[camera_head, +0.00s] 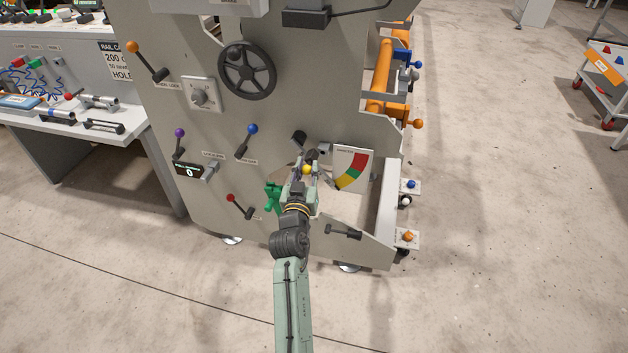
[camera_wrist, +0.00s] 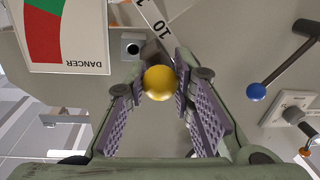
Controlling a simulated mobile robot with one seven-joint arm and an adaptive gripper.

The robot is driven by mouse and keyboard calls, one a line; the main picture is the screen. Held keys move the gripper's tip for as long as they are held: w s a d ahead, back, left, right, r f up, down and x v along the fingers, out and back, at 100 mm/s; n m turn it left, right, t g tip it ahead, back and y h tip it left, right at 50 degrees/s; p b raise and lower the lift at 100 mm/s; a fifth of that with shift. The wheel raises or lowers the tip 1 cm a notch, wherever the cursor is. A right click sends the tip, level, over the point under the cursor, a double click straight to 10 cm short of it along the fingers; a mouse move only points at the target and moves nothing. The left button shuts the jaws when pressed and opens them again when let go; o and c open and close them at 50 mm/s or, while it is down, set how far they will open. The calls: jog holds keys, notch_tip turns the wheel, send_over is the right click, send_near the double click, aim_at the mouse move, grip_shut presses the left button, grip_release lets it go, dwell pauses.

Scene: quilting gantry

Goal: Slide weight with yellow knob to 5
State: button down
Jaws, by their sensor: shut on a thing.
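The yellow knob (camera_head: 308,170) is at my gripper (camera_head: 308,177) in front of the grey machine panel. In the wrist view the yellow knob (camera_wrist: 160,83) sits between the two purple ribbed fingers of my gripper (camera_wrist: 160,90), which is shut on it. Behind the knob is the dark weight (camera_wrist: 152,50), mostly hidden. A white scale bar (camera_wrist: 155,18) with the number 10 and part of another number runs up past the weight. The 5 mark cannot be made out.
A blue-knobbed lever (camera_head: 247,141), a red-knobbed lever (camera_head: 240,205) and a green part (camera_head: 272,195) are to the left. A black handle (camera_head: 345,233) is below right.

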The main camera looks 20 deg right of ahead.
jog(key=shift+w+a+r, duration=0.25)
jog(key=shift+a+r, duration=0.1)
jog(key=shift+r, duration=0.2)
jog(key=shift+w+a+r, duration=0.25)
jog(key=shift+a+r, duration=0.1)
jog(key=shift+r, duration=0.15)
jog(key=c, duration=1.3)
grip_release()
jog(key=shift+c, duration=0.2)
jog(key=shift+f, duration=0.1)
jog(key=v, duration=1.2)
